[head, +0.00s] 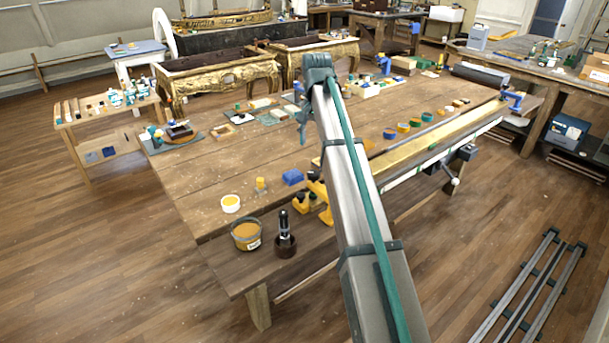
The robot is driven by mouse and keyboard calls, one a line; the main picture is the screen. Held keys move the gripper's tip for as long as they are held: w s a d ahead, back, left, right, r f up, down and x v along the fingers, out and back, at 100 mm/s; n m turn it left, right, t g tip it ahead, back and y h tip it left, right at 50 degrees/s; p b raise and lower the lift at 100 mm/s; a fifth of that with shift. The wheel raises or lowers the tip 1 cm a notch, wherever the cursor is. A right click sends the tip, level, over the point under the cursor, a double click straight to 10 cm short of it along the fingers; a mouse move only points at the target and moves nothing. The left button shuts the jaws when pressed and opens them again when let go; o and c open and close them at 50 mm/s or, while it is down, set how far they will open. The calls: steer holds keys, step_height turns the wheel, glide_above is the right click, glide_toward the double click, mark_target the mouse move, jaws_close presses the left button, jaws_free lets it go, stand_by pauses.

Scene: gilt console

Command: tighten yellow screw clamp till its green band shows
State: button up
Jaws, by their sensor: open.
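A yellow clamp-like tool (318,192), which I take to be the screw clamp, is at the near part of the long wooden bench (240,172). It stands left of my arm, which may hide part of it. Its screw and any green band are too small to make out. My gripper (303,134) hangs from the far end of my raised arm, higher in the picture than the clamp and well apart from it. It is open, with nothing seen between its fingers.
Several coloured pots line the bench right of my arm. The left middle of the bench is fairly clear.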

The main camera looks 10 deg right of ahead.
mark_target(314, 172)
step_height(314, 172, down, 11)
steer(key=n+p, duration=0.3)
steer(key=n, duration=0.2)
steer(key=shift+s+a+n, duration=0.1)
steer(key=shift+n, duration=0.2)
steer(key=shift+r, duration=0.1)
steer(key=c, duration=1.1)
steer(key=shift+m, duration=0.8)
steer(key=shift+c, duration=0.2)
steer(key=o, duration=1.1)
steer(key=shift+o, duration=0.2)
